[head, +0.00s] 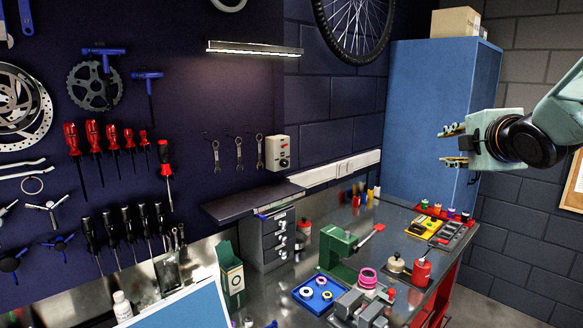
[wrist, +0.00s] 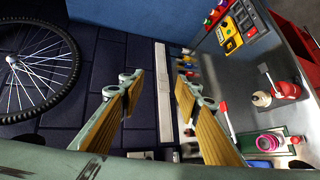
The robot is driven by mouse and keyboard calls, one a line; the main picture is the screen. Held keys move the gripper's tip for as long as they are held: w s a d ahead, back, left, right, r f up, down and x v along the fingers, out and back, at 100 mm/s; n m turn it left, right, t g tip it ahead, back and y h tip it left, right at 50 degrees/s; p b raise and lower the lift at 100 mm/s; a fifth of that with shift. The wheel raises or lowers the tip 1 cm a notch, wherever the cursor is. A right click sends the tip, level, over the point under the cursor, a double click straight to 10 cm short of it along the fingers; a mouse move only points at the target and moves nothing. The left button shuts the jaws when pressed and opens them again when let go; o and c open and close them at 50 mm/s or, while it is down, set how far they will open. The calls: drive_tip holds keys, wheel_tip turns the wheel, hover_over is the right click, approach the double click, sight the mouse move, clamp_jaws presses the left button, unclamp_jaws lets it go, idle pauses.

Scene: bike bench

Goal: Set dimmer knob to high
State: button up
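A small pale control box (head: 278,152) is mounted on the dark wall, right of the hanging spanners. A lit strip lamp (head: 254,48) is on the wall above. My gripper (head: 446,146) is in the air at the right, in front of the blue cabinet, far from the box. Its fingers are apart and empty, as the wrist view (wrist: 158,88) also shows. The control box is not visible in the wrist view.
A dark shelf (head: 246,201) juts out below the box. The metal bench holds a grey drawer unit (head: 268,240), a green vise-like tool (head: 340,246), a blue tray (head: 318,292) and red bottles. A bicycle wheel (head: 352,25) hangs above. Open air lies between my gripper and the wall.

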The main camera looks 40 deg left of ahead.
drive_tip(key=w+a+f+n+g+y, duration=0.1)
drive_tip(key=a+f+n+y, duration=0.2)
drive_tip(key=a, duration=0.8)
drive_tip(key=n+g+y+b, duration=0.1)
drive_tip(key=n+g+y, duration=0.65)
drive_tip(key=n, duration=0.75)
approach(286, 164)
drive_tip(key=d+r+g+h, duration=0.1)
drive_tip(key=d, duration=0.5)
drive_tip(key=shift+a+r, duration=0.1)
drive_tip(key=shift+a, duration=0.05)
drive_tip(key=shift+a, duration=0.15)
drive_tip(key=shift+w+a+b, duration=0.1)
drive_tip(key=shift+w+a, duration=0.2)
drive_tip(key=shift+a, duration=1.95)
drive_tip(key=shift+w+a+b, duration=0.15)
drive_tip(key=shift+w+a, duration=0.1)
drive_tip(key=shift+a, duration=1.95)
drive_tip(key=shift+w+a+b, duration=0.1)
drive_tip(key=shift+w+a, duration=0.2)
drive_tip(key=shift+a, duration=1.95)
drive_tip(key=shift+c, duration=0.9)
drive_tip(key=c, duration=0.7)
